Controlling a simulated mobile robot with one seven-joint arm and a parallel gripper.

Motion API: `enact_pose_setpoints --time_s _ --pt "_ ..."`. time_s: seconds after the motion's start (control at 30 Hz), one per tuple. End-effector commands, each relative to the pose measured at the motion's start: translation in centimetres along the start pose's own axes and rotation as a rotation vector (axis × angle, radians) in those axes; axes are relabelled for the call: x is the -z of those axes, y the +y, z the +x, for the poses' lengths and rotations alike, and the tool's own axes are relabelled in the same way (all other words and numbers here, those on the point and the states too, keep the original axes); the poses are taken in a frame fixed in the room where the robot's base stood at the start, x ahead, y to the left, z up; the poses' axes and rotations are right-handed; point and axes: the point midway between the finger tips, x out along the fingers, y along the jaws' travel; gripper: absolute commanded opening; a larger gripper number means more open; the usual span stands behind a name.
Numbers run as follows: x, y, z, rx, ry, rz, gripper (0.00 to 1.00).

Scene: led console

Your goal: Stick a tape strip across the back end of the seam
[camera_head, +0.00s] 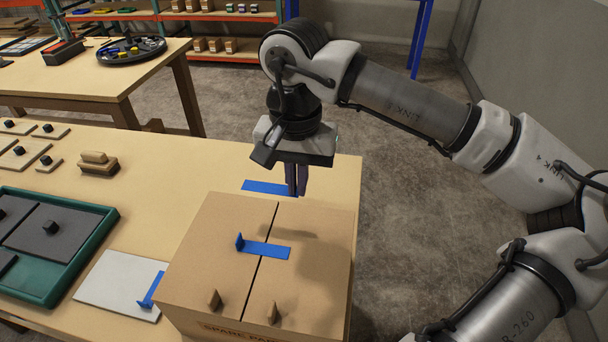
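A cardboard box (312,265) stands at the table's front right. Its top seam (271,225) runs from the far edge to the near edge. One blue tape strip (268,250) lies across the middle of the seam, with an upright tab at its left end. My gripper (297,192) points down just beyond the box's far edge. Its fingers look closed at the right end of another blue strip (266,187), which extends left, apart from the seam in the picture. The fingers hide the grip itself. A third blue strip (152,289) is on a white card (108,284) left of the box.
Two small wooden knobs (214,299) stand on the near part of the box top. A green tray (88,254) with grey plates lies at left. A wooden block (98,163) and several knobbed plates sit behind it. The table behind the box is mostly clear.

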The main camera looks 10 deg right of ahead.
Motion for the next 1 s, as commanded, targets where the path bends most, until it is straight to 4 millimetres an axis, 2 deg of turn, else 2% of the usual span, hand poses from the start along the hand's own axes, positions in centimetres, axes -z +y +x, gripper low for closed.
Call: enact_pose_setpoints --time_s 0.27,0.7,1.0 --pt "0.0 -0.1 1.5 0.001 -0.001 -0.003 0.00" --pt "-0.1 -0.1 5.9 0.000 -0.001 -0.003 0.00" --pt "0.0 -0.1 6.2 0.001 0.000 -0.003 0.00"
